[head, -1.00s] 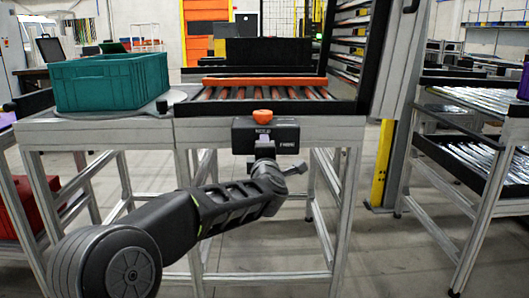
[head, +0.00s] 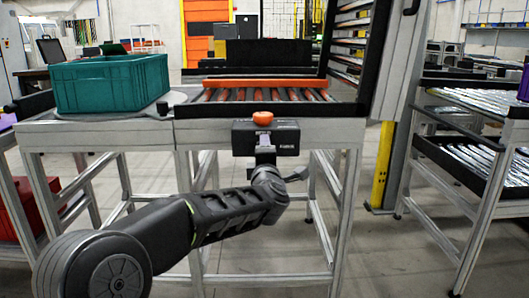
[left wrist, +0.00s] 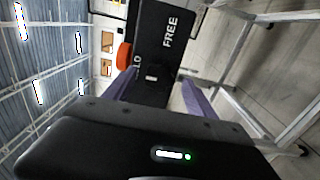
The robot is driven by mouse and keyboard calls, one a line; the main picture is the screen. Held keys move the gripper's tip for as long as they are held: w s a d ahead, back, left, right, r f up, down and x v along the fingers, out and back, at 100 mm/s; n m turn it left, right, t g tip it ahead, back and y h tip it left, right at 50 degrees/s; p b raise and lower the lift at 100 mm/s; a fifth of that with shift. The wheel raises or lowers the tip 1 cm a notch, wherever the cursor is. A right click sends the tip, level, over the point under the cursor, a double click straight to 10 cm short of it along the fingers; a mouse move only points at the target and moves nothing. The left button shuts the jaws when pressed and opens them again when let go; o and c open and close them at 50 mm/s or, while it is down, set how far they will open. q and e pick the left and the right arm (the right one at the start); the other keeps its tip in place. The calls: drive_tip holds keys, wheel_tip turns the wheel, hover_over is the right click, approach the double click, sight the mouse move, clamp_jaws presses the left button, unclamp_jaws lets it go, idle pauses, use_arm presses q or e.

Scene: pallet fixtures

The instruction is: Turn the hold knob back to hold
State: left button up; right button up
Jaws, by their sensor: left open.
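The hold knob (head: 263,118) is an orange knob on top of a black box (head: 288,137) fixed to the front of the roller table. In the left wrist view the knob (left wrist: 124,56) shows at the box's edge, beside the partly hidden word ending in "LD"; "FREE" is printed further along the box face. I cannot tell which word the knob points to. My right gripper is not in view.
A teal crate (head: 110,84) stands on the left table. An orange bar (head: 265,83) lies across the rollers behind the knob. A black frame post (head: 372,60) and a yellow post (head: 382,165) stand to the right. The floor in front of the table is clear.

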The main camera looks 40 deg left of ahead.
use_arm(q)
drive_tip(key=p+v, duration=0.1)
drive_tip(key=v, duration=0.5)
idle(0.4)
